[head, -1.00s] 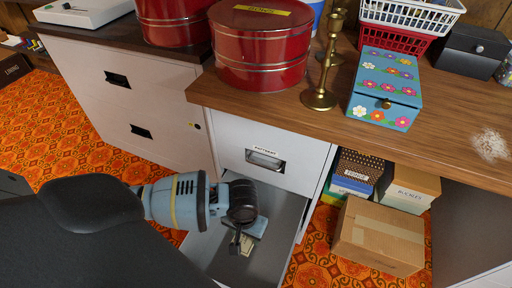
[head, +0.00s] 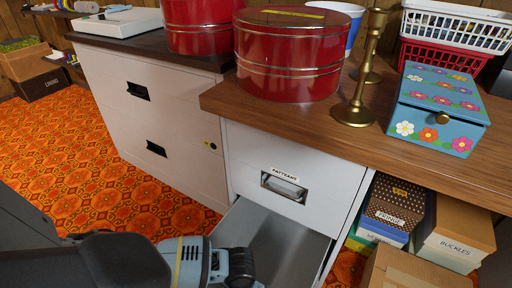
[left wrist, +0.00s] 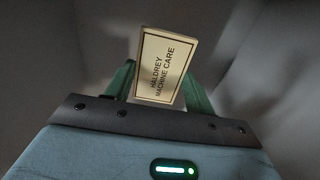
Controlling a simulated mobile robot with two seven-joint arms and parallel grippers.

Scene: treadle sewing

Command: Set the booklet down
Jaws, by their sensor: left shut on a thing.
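The cream booklet (left wrist: 165,65), lettered "HALDREY MACHINE CARE", is held between the green fingers of my left gripper (left wrist: 160,88). Grey, blurred surfaces surround it in the left wrist view; I cannot tell if it touches any of them. In the head view my left wrist (head: 205,265) is at the bottom edge, over the open drawer (head: 290,243) of the white cabinet labelled "PATTERNS" (head: 235,160). The fingers and booklet are out of sight there. My right gripper is not in view.
On the wooden top (head: 345,135) stand red tins (head: 288,60), brass candlesticks (head: 358,90) and a flowered blue box (head: 440,105). Labelled boxes (head: 450,232) stand right of the drawer. Orange patterned floor (head: 100,170) lies open at left.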

